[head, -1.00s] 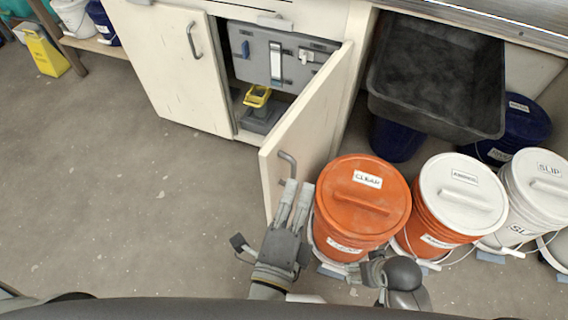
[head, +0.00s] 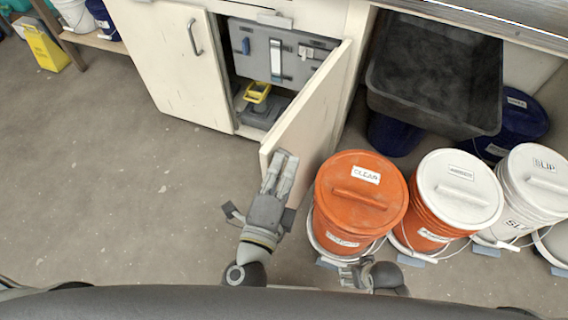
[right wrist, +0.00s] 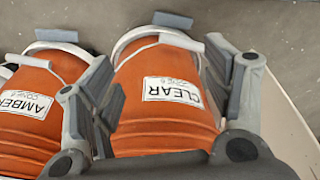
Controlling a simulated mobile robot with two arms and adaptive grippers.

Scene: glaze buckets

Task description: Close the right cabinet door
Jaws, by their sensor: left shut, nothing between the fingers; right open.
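The right cabinet door (head: 312,112) is a cream panel standing wide open, hinged on its right side and swung out toward me. Its handle is hidden behind my left gripper. My left gripper (head: 284,160) is shut and empty, with its fingertips over the door's outer face near the free edge; I cannot tell whether they touch. My right gripper (head: 350,274) is low in the head view, in front of the orange CLEAR bucket (head: 338,212). In the right wrist view the right gripper (right wrist: 160,85) is open, its fingers framing the CLEAR bucket (right wrist: 165,120).
The left cabinet door (head: 165,75) is closed. Inside the cabinet are a grey case (head: 250,40) and a yellow-topped item (head: 258,92). The white-lidded AMBER bucket (head: 460,185) and SLIP bucket (head: 535,180) stand right of CLEAR. A black tub (head: 435,85) is behind.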

